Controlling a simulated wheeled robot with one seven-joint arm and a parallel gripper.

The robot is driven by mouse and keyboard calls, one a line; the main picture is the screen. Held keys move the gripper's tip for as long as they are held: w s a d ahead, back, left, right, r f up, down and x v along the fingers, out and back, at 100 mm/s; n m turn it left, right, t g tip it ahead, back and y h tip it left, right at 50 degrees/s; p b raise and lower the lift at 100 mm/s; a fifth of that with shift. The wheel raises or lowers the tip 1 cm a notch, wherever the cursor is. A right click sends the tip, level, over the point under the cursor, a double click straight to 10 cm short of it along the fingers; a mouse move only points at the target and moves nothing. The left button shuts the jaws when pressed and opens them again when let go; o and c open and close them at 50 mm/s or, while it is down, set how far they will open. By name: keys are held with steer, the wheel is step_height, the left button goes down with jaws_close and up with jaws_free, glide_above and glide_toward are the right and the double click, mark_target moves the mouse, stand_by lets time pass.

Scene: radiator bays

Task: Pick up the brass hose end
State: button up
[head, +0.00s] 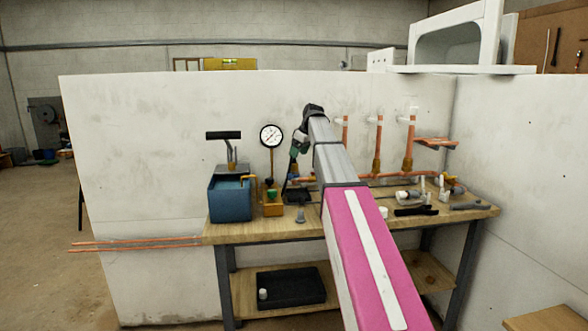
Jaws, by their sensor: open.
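A small bent brass-coloured piece (249,181) shows at the right rim of the blue tank (229,199) on the workbench; it looks like the brass hose end, but it is too small to be sure. A brass-coloured block (272,209) with a green top stands just right of the tank. My gripper (292,182) hangs down from my arm over the bench, right of these brass pieces and apart from them. It is open and looks empty. Its fingertips are small and dark, hard to separate from the dark item behind. My arm hides part of the bench middle.
A round gauge (271,136) stands behind the block. Copper pipes (378,145) rise along the white wall on the right. Grey and white fittings and a black tool (416,211) lie at the bench's right. Long copper tubes (135,243) stick out left. A black tray (291,288) is on the lower shelf.

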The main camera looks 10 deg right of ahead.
mark_target(295, 163)
steer(key=x, duration=0.6)
steer(key=shift+s+a+f, duration=0.1)
steer(key=shift+s+f, duration=0.15)
steer(key=shift+f, duration=0.05)
steer(key=c, duration=0.8)
